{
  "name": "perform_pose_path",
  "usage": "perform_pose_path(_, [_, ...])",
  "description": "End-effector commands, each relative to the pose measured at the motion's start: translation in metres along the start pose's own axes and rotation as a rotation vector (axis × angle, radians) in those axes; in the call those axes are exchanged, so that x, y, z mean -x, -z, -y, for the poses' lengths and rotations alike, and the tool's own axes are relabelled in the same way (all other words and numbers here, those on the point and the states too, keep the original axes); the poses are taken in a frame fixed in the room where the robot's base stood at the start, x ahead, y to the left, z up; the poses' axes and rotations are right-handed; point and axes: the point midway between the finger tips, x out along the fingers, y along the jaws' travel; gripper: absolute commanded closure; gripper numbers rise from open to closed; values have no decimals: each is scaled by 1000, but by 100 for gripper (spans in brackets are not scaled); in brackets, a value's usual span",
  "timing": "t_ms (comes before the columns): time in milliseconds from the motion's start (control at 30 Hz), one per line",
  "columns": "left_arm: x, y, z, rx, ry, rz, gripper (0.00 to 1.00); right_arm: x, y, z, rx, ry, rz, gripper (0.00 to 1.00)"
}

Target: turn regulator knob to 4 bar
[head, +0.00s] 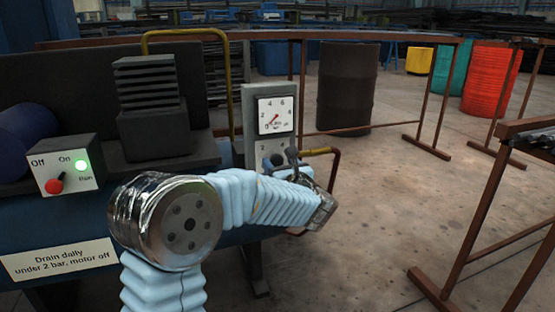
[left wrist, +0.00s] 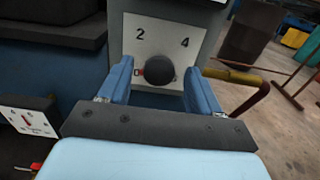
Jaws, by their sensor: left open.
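The regulator knob (left wrist: 158,70) is dark and round on a pale panel (left wrist: 190,28), with the numbers 2 and 4 above it in the left wrist view. A small red mark shows at its left; I cannot tell its setting. My left gripper (left wrist: 157,80) is open, its blue fingers on either side of the knob with gaps. In the head view the left gripper (head: 284,157) is at the panel's lower part and hides most of the knob. Above it is a round-scale gauge (head: 277,115) with a red needle; its exact reading is too small to tell. My right gripper is not in view.
A yellow lever (head: 318,151) on a red-brown pipe (head: 335,172) stands just right of the panel. A switch box (head: 72,166) with a lit green lamp and red switch is at left, above a drain notice (head: 58,260). Railings surround open floor at right.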

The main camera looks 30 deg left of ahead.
Motion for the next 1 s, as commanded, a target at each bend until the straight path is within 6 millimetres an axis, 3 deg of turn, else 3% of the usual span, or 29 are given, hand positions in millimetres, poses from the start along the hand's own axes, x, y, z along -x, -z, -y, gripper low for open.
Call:
perform_pose_path(200, [-23,0,0,-1,0,0,36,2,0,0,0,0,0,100])
perform_pose_path(533, [-27,0,0,-1,0,0,38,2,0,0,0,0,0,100])
perform_pose_path(867, [-26,0,0,-1,0,0,88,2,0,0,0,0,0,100])
perform_pose_path(1000, [-26,0,0,-1,0,1,90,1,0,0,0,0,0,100])
